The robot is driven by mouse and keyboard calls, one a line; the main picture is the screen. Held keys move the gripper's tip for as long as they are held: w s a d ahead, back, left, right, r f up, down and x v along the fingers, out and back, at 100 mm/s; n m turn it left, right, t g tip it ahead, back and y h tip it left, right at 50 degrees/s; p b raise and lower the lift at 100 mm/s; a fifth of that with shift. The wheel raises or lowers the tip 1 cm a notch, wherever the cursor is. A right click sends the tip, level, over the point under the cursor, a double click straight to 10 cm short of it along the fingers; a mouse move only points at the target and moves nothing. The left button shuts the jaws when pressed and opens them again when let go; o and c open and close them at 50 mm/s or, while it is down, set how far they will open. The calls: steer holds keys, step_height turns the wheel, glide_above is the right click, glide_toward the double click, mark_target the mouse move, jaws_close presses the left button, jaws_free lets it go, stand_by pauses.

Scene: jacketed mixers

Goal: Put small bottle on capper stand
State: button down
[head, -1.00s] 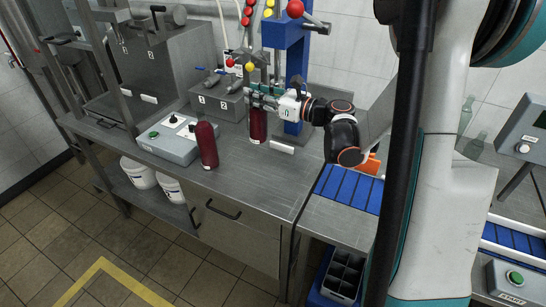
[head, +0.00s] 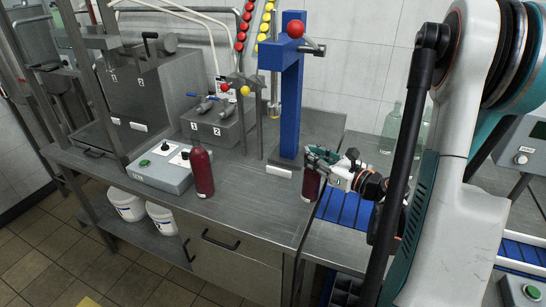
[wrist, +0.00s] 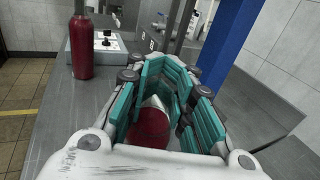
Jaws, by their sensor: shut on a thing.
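My gripper (head: 318,158) is shut on a dark red bottle (head: 311,184), to the right of and nearer than the blue capper stand. The wrist view shows this bottle (wrist: 150,130) roughly upright between teal finger pads, its top pale. The fingers hide much of it. I cannot tell whether its bottom touches anything. The capper stand (head: 291,100) is a blue column with a red ball handle and a base on the steel bench. The column also shows in the wrist view (wrist: 227,45). Its base is not visible there.
A second red bottle (head: 201,172) stands upright by a grey control box (head: 160,172) on the bench (head: 245,205). A blue belt (head: 345,208) runs beside the bench's right edge. Clear bottles (head: 391,128) stand at back right.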

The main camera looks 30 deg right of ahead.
steer(key=f+b+x, duration=0.3)
steer(key=x, duration=1.2)
steer(key=shift+w+a+b, duration=0.15)
steer(key=shift+w+b, duration=0.2)
steer(key=shift+f, duration=0.15)
steer(key=c, duration=2)
jaws_free()
steer(key=shift+f, duration=0.15)
steer(key=o, duration=0.6)
